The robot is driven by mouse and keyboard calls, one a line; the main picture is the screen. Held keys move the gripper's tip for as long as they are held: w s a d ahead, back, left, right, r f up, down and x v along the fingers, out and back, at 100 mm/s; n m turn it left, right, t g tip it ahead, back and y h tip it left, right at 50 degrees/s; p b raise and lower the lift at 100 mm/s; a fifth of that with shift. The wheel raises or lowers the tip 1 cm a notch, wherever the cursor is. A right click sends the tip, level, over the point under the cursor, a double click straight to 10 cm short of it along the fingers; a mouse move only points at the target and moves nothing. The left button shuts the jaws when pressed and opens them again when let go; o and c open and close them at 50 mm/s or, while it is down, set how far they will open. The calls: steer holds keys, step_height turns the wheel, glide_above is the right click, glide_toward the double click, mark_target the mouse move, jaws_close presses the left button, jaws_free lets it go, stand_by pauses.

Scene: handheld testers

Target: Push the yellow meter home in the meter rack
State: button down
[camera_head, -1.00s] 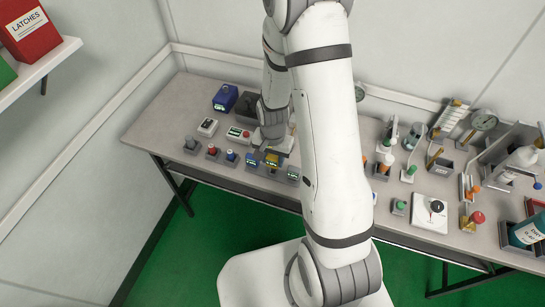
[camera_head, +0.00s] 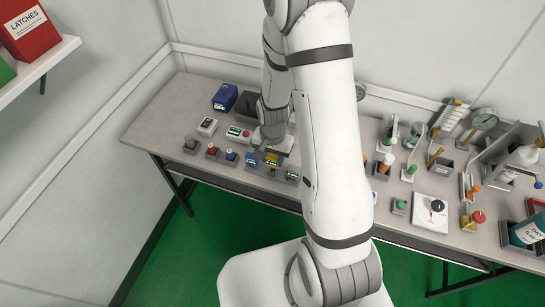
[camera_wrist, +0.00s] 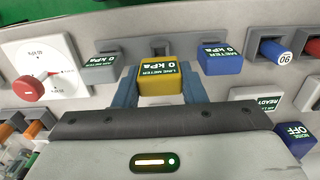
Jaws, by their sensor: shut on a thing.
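The yellow meter (camera_wrist: 166,78), labelled LINE METER and reading 0 kPa, sits between the two blue-grey fingers of my gripper (camera_wrist: 162,88) in the wrist view. My gripper is shut on it. The meter (camera_head: 271,160) also shows in the head view, in the middle position of the meter rack near the table's front edge. A blue meter (camera_wrist: 220,60) is on its right in the wrist view, and a grey-green meter (camera_wrist: 100,68) is on its left. The rack's slot and the meter's lower part are hidden, so I cannot tell how deep it sits.
A white dial box (camera_wrist: 50,60) with a red knob stands left in the wrist view. Small push-buttons and white ready boxes (camera_head: 238,134) are close behind and left of the rack in the head view. Several gauges and fixtures (camera_head: 484,121) crowd the table's right side.

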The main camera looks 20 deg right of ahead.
steer(key=shift+f+b, duration=1.55)
steer(key=shift+b, duration=0.1)
stand_by(0.3)
steer(key=shift+r, duration=0.1)
steer(key=c, duration=0.8)
jaws_free()
steer(key=shift+r, duration=0.1)
step_height(320, 180, up, 8)
steer(key=p, duration=0.5)
steer(key=s+r+n+t, duration=0.1)
steer(key=s+r, duration=0.3)
steer(key=r, duration=0.4)
steer(key=s+r+n+t, duration=0.1)
steer(key=s+r+n, duration=0.2)
steer(key=r, duration=0.6)
steer(key=s+r+n+t, duration=0.1)
steer(key=s+r+n, duration=0.2)
steer(key=s+r, duration=0.4)
steer(key=shift+v, duration=0.95)
